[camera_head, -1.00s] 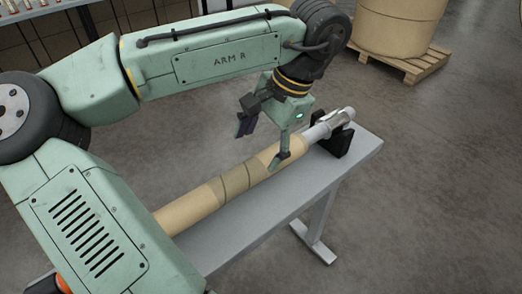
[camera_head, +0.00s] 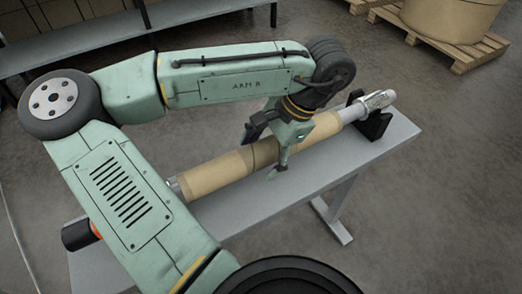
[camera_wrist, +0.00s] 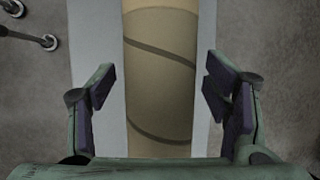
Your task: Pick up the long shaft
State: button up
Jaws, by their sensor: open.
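The long shaft (camera_head: 352,112) lies lengthwise above a grey bench, with its bare silver end at the far right. Tan kraft-coloured sleeves (camera_head: 215,173) wrap most of its length, with a darker band near the middle. My gripper (camera_head: 262,156) is over the wrapped part by the darker band, with one finger on each side. In the wrist view the wrapped shaft (camera_wrist: 160,65) runs between the open fingers of my gripper (camera_wrist: 159,88), with a gap on both sides. Nothing is held. My arm hides part of the shaft's left end.
A black cradle (camera_head: 374,126) supports the shaft's right end. The grey bench top (camera_head: 325,167) is narrow and otherwise clear. A wooden pallet (camera_head: 470,52) with a large tan roll (camera_head: 450,15) stands at the upper right. A shelf (camera_head: 130,38) runs along the back.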

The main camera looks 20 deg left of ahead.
jog(key=shift+f, duration=0.15)
grip_shut()
dwell(0.9)
